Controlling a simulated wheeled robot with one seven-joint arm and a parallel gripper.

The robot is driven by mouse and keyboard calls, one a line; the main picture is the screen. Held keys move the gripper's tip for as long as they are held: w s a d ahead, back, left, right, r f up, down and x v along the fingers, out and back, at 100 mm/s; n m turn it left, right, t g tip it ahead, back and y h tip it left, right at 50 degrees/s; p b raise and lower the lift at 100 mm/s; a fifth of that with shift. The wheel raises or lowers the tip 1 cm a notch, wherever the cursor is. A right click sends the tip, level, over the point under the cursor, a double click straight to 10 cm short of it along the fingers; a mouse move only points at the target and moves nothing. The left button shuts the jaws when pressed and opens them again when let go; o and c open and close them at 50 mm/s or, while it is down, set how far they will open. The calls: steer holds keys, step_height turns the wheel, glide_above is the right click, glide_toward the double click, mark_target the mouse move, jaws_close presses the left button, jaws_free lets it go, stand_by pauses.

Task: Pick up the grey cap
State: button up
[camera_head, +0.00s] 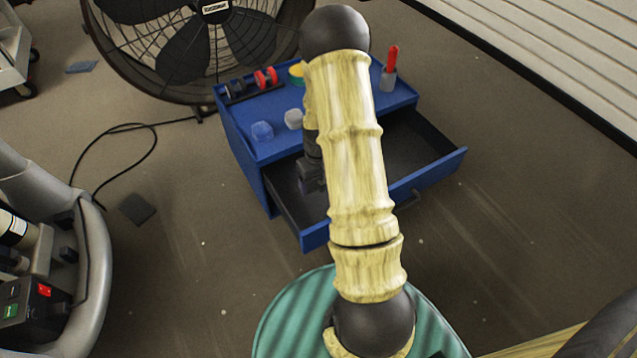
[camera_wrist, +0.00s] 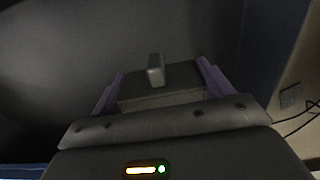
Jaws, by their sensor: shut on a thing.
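The grey cap (camera_wrist: 158,99) shows in the wrist view as a dark grey, block-like piece with a small upright lighter tab on top. It sits between the two purple fingers of my gripper (camera_wrist: 160,88), which are shut on it. In the head view my gripper (camera_head: 311,176) hangs over the left part of the open drawer, largely hidden behind my arm, and the held piece cannot be made out there.
The blue cabinet (camera_head: 238,140) has its drawer (camera_head: 440,172) pulled out. On its top stand a blue faceted piece (camera_head: 262,131), a pale grey faceted piece (camera_head: 293,119), red items (camera_head: 265,78) and a red-handled tool (camera_head: 392,60). A large fan (camera_head: 180,45) stands behind.

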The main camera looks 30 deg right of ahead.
step_height(320, 180, up, 6)
steer(key=p, duration=0.2)
steer(key=shift+r+p, duration=0.1)
steer(key=shift+p, duration=0.3)
steer(key=shift+a+r+p, duration=0.15)
steer(key=shift+r+p, duration=0.3)
steer(key=shift+p, duration=0.2)
steer(key=s+a+r+p, duration=0.1)
steer(key=a+r+p, duration=0.5)
steer(key=r+p, duration=0.7)
steer(key=s+a+r+p, duration=0.1)
steer(key=a+r+p, duration=0.6)
steer(key=p, duration=2.8)
step_height(320, 180, up, 6)
steer(key=shift+r, duration=0.15)
steer(key=shift+s+a, duration=0.1)
